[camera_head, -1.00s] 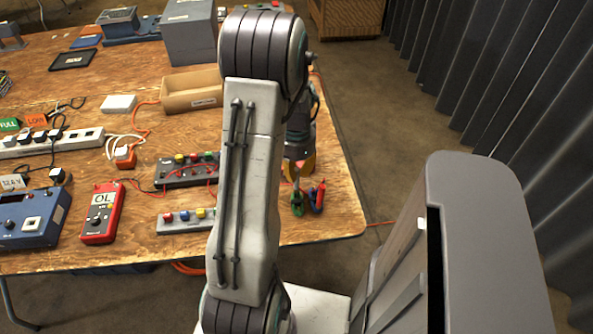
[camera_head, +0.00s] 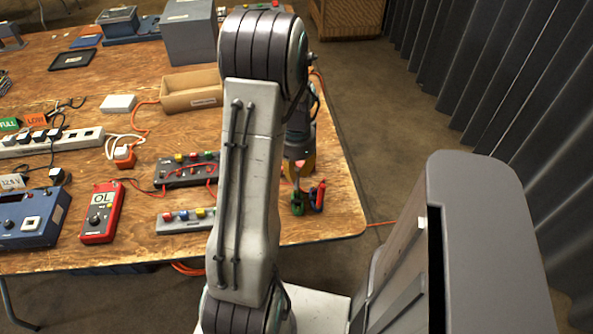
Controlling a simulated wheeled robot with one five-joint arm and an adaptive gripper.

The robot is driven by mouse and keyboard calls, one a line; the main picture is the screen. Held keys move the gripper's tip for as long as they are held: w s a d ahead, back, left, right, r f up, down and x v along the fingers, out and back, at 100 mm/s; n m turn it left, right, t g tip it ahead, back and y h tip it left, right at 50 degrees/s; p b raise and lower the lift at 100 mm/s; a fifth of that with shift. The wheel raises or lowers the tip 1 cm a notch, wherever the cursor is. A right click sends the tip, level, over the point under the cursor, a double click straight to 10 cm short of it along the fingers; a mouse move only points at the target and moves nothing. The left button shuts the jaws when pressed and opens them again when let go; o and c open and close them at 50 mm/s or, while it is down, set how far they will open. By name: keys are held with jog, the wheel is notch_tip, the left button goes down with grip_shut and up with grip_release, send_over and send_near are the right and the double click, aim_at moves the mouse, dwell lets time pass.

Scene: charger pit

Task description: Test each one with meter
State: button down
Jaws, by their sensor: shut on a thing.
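A red handheld meter (camera_head: 100,212) lies on the wooden table at left front; its screen reads OL. A dark block (camera_head: 187,169) with coloured terminals and red wires sits to its right, and a grey block (camera_head: 186,219) with red, blue and yellow terminals is in front of that. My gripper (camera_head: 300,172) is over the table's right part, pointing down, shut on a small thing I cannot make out. Just below its tips are a green piece (camera_head: 297,204), a blue piece and a red piece (camera_head: 320,194) close together. My arm hides part of the table and both blocks' right ends.
A blue box (camera_head: 32,218) with a display stands at left. A power strip (camera_head: 50,142), FULL (camera_head: 8,124) and LOW (camera_head: 37,121) signs, an open cardboard-coloured tray (camera_head: 191,90) and a grey box (camera_head: 190,35) are behind. The table's right edge is near my gripper.

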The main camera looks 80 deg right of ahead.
jog(key=shift+f, duration=0.15)
jog(key=c, duration=0.8)
grip_release()
jog(key=shift+c, duration=0.2)
jog(key=shift+r+p, duration=2.75)
jog(key=shift+r, duration=1.05)
